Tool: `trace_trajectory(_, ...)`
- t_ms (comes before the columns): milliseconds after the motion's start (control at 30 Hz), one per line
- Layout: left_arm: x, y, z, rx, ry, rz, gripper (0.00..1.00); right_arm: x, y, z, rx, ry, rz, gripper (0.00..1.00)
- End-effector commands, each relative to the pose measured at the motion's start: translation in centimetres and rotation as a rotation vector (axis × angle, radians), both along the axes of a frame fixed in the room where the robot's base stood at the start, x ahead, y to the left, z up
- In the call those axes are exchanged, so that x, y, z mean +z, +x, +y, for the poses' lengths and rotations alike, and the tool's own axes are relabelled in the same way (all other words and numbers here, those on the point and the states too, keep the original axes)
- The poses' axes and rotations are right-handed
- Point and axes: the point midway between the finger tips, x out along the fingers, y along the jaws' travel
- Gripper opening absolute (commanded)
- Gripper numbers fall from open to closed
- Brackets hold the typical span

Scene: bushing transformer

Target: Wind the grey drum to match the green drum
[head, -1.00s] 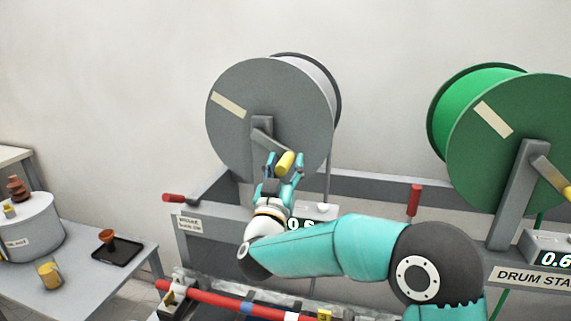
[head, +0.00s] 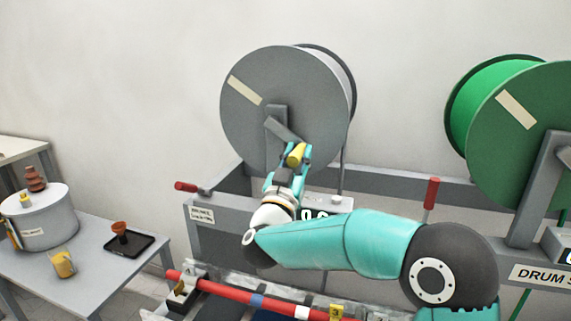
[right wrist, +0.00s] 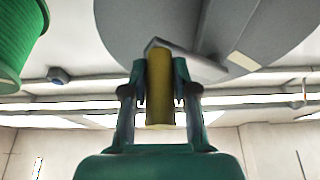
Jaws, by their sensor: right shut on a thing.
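The grey drum (head: 245,125) stands at the back, its pale strip at the upper left of its face. Its crank arm (head: 281,128) slants down to the right, ending in a yellow handle (head: 297,155). My right gripper (head: 296,160) is shut on the yellow handle, which also shows between its fingers in the right wrist view (right wrist: 160,88). The green drum (head: 525,130) is at the right, its pale strip (head: 516,109) at the upper left of its face; the picture's edge cuts it off. The grey drum's display (head: 318,214) is partly hidden by my right arm. My left gripper is out of view.
A red bar (head: 225,290) lies in front below. A side table (head: 105,280) at the left holds a cup, a tray and a round drum-like object.

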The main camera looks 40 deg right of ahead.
Motion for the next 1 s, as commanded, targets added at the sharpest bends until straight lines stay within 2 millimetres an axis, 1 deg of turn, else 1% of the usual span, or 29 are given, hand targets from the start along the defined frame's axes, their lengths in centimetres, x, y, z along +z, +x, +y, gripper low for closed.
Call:
trace_trajectory(33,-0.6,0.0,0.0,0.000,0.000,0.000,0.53,-0.5,-0.2,-0.3,-0.005,0.005,-0.005,0.00)
trace_trajectory(333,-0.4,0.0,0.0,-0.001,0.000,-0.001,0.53,-0.4,-0.3,-0.4,-0.008,0.009,-0.003,0.00)
trace_trajectory(367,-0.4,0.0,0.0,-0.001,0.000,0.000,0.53,-0.4,-0.4,-0.4,-0.008,0.009,-0.003,0.31)
trace_trajectory(400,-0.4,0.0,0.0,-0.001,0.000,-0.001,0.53,-0.4,-0.4,-0.4,-0.008,0.009,-0.003,0.38)
trace_trajectory(500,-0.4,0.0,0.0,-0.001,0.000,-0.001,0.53,-0.3,-0.4,-0.5,-0.010,0.009,-0.004,0.53)
trace_trajectory(833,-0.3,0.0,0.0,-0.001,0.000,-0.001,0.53,-0.3,-0.6,-0.5,-0.013,0.008,-0.007,0.53)
trace_trajectory(1000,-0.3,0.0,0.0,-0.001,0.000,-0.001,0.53,-0.8,-1.3,0.6,-0.010,0.008,-0.005,0.53)
